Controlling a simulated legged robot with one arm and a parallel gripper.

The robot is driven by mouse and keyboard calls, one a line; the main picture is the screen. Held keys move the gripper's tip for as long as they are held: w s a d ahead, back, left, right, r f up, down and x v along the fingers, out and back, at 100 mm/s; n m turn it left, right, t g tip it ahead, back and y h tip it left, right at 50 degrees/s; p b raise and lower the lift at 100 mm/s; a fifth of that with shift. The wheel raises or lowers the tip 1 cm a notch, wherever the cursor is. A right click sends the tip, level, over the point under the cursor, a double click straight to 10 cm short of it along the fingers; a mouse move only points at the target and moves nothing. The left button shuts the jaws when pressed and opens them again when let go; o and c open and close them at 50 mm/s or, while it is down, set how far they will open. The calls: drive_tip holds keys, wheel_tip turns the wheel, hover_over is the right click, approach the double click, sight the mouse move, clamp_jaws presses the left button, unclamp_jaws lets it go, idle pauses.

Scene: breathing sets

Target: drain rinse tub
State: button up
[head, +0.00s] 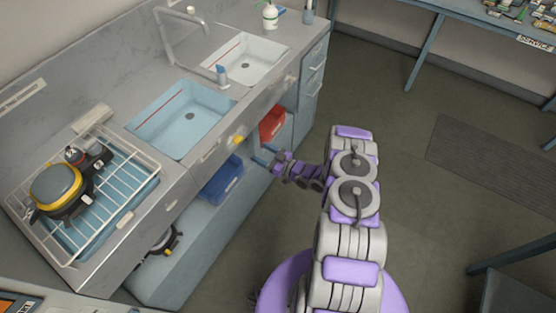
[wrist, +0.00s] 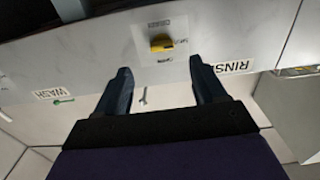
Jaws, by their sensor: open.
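A light blue tub (head: 182,118) and a white tub (head: 248,62) are set into the counter, each with a dark drain and a red line inside. A yellow knob (head: 238,140) sits on the counter's front panel. In the wrist view the yellow knob (wrist: 162,43) is on a pale plate, between a WASH label (wrist: 53,92) and a RINSE label (wrist: 233,67). My gripper (head: 259,157) is open and empty at the cabinet front, below and right of the knob. In the wrist view its fingers (wrist: 159,64) are spread, with the knob beyond the gap, not touched.
A blue bin (head: 220,182) and a red bin (head: 272,122) stand in the open shelf under the counter. A drying rack (head: 105,208) with yellow-black gear is at left. The floor at right is clear, with a dark mat (head: 490,165).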

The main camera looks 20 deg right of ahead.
drive_tip(key=v, duration=0.7)
drive_tip(key=shift+p, duration=0.35)
drive_tip(key=shift+d, duration=0.1)
